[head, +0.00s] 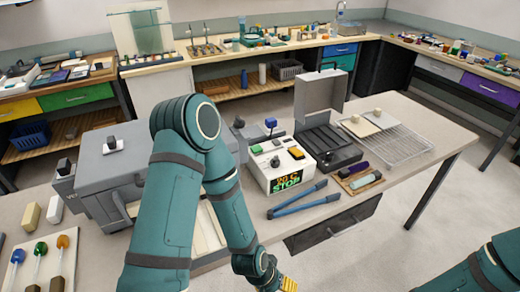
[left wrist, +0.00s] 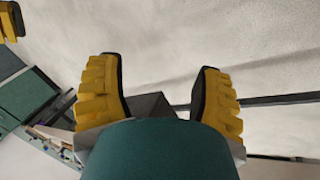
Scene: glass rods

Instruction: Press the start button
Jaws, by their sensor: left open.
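The white control box (head: 280,168) stands on the bench in the head view. A green button (head: 257,149) is on its top left, with other small controls beside it. Its front display (head: 288,180) reads "STOP" in green under a dimmer orange line. Which control is the start button is not readable. My left gripper (head: 287,285) is at the bottom edge of the head view, in front of the bench and apart from the box. In the left wrist view its yellow fingers (left wrist: 160,75) are spread with nothing gripped. A similar yellow piece at the upper left may be my right gripper (left wrist: 12,20).
Blue-handled tongs (head: 297,200) lie before the box. An open dark case (head: 328,140), a wire rack (head: 395,148) and a small tray (head: 358,180) stand to its right. A grey furnace-like unit (head: 95,175) is at left. The bench's front edge is near my left gripper.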

